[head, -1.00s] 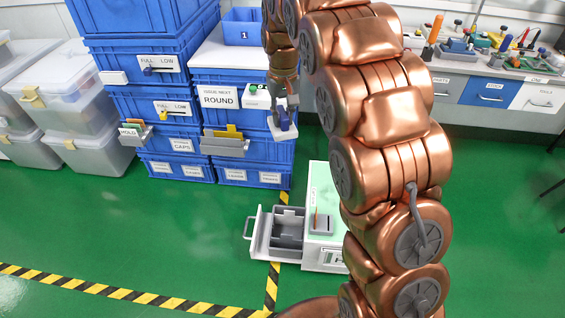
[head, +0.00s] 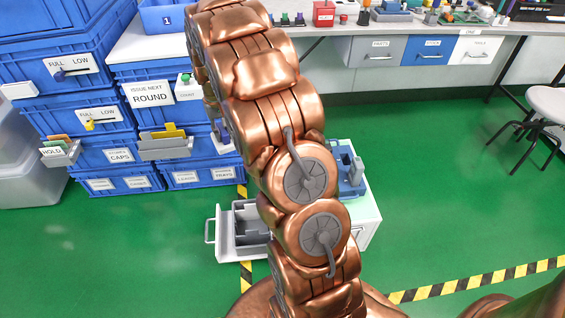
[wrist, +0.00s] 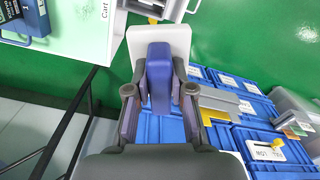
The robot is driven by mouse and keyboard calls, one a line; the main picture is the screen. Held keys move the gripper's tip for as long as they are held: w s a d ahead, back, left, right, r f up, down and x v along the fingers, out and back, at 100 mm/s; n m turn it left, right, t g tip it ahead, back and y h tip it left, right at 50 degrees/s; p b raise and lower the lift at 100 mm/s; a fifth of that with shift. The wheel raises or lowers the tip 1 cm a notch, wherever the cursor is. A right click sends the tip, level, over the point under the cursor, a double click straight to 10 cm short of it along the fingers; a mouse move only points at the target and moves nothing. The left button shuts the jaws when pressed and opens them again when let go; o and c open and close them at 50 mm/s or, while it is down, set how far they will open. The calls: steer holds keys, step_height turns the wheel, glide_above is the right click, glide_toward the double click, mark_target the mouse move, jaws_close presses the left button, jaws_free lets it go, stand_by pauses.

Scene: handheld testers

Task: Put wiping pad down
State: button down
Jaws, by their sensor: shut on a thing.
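The wiping pad (wrist: 132,48) is a pale flat plate with a blue-purple handle. In the wrist view my gripper (wrist: 158,88) is shut on the handle, with a finger on each side. The pad is held off the floor, its plate beyond the fingertips. In the head view my copper arm hides most of my gripper and the pad. The white cart (head: 368,228) stands behind my arm, with a blue fixture (head: 349,172) on its green top. The cart also shows at the upper left of the wrist view (wrist: 92,42).
The cart's grey drawer (head: 224,240) stands open to the left. Blue crates (head: 105,155) are stacked at the left with card holders (head: 165,148) sticking out. A workbench (head: 430,30) runs along the back. A stool (head: 550,105) stands right. Green floor between is clear.

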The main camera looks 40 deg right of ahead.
steer(key=s+d+f+m+b, duration=0.2)
steer(key=s+d+f+b, duration=0.3)
steer(key=d+f, duration=0.4)
steer(key=s+d+f+m+b, duration=0.2)
steer(key=s+d+f, duration=0.5)
steer(key=f, duration=0.5)
steer(key=shift+w+d+f+b, duration=0.15)
steer(key=shift+w+d+b, duration=0.5)
steer(key=shift+w+d, duration=1.2)
steer(key=shift+w+d+f+b, duration=0.2)
steer(key=shift+w+d+b, duration=0.45)
steer(key=shift+w+d, duration=1.1)
steer(key=shift+w+d+f+b, duration=0.15)
steer(key=shift+w+d+b, duration=0.75)
steer(key=shift+w, duration=1.6)
steer(key=shift+w+d, duration=0.1)
steer(key=shift+d, duration=0.2)
steer(key=shift+f+b, duration=0.6)
steer(key=shift+f, duration=1.1)
steer(key=shift+f, duration=0.1)
steer(key=c, duration=1)
jaws_free()
